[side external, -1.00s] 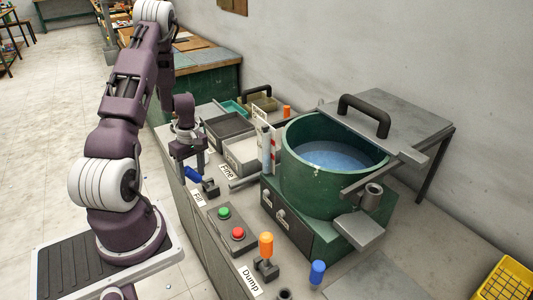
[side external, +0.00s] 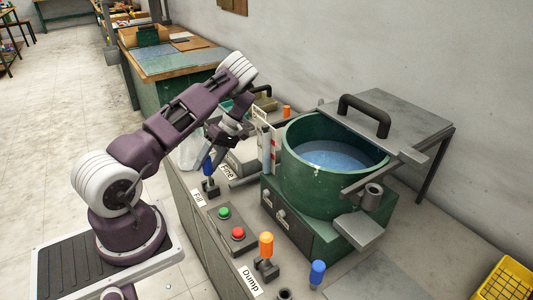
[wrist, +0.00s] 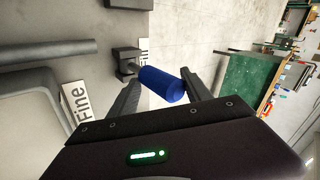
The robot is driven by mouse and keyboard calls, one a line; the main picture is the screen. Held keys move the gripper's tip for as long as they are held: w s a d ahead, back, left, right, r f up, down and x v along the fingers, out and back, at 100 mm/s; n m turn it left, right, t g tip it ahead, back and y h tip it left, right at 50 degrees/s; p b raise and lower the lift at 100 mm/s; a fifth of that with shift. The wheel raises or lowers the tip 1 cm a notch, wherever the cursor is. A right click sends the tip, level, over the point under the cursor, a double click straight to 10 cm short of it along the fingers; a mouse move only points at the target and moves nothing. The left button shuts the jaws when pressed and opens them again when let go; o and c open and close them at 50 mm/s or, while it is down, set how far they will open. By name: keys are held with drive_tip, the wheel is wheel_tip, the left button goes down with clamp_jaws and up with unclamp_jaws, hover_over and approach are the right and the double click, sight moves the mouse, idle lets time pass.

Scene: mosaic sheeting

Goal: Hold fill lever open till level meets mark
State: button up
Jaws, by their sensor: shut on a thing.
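The blue-handled fill lever (side external: 208,166) stands about upright by the "Fill" label (side external: 198,197). My gripper (side external: 214,146) comes down from above and is shut on its blue handle. In the wrist view the blue handle (wrist: 160,84) lies between my two fingers. The green tub (side external: 318,188) holds blue water (side external: 335,156) below its rim. An upright gauge with a white, red-marked scale (side external: 275,150) stands at the tub's left. Its level and mark are too small to read.
Green (side external: 223,213) and red (side external: 238,233) buttons and an orange-handled dump lever (side external: 266,245) stand nearer the camera. A blue-topped post (side external: 317,272) stands right of them. A "Fine" label (side external: 227,172) and tray lie behind the fill lever.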

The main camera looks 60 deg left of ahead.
drive_tip(key=o, duration=1.5)
drive_tip(key=shift+w, duration=0.2)
drive_tip(key=shift+o, duration=0.2)
drive_tip(key=shift+r, duration=0.15)
drive_tip(key=w+d+r+m+t, duration=0.1)
drive_tip(key=w+d+r, duration=0.15)
drive_tip(key=r, duration=0.35)
drive_tip(key=w+d+r+m+t, duration=0.1)
drive_tip(key=w+d+r, duration=0.1)
drive_tip(key=w+r, duration=0.35)
drive_tip(key=s+d+r+m+t, duration=0.2)
drive_tip(key=d+r+m+t, duration=0.35)
drive_tip(key=d+r, duration=0.85)
drive_tip(key=s+d+r+m+t, duration=0.3)
drive_tip(key=s+d+r+m, duration=0.4)
drive_tip(key=d, duration=0.2)
drive_tip(key=s+d+f+m+t, duration=0.1)
drive_tip(key=s+d+m+t, duration=0.2)
drive_tip(key=s+d+m, duration=0.3)
drive_tip(key=s, duration=0.4)
drive_tip(key=shift+s+d+f, duration=0.25)
drive_tip(key=shift+s+f, duration=0.15)
